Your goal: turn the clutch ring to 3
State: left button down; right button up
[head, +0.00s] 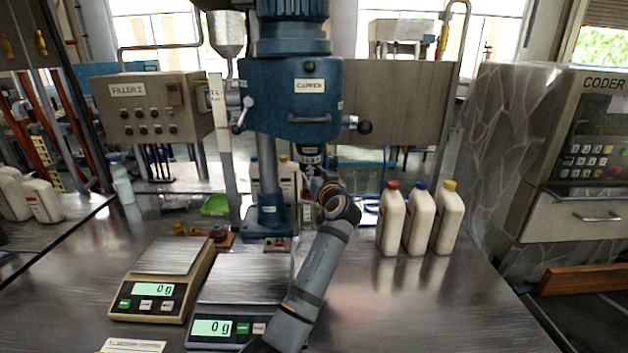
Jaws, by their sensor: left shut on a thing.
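The blue capper (291,98) stands at the centre back on a column. Its dark clutch ring (309,159) sits below the capper head, with small pale marks that are too small to read. My left arm reaches up from the bottom middle. My left gripper (313,177) is at the clutch ring and is shut on it from the front and below. The gripper and wrist hide part of the ring and what is under it. My right gripper is not in view.
Two scales (166,257) (243,287) both read 0 g in front of the capper. Three white bottles with red, blue and yellow caps (391,219) (418,219) (447,219) stand right of my arm. A green tray (214,205) lies left. The table's right front is clear.

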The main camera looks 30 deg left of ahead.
pick_arm(q)
jog(key=shift+f, duration=0.2)
jog(key=c, duration=1.2)
grip_release()
jog(key=shift+r, duration=0.15)
jog(key=shift+o, duration=0.2)
jog(key=shift+s+d, duration=0.15)
jog(key=v, duration=0.7)
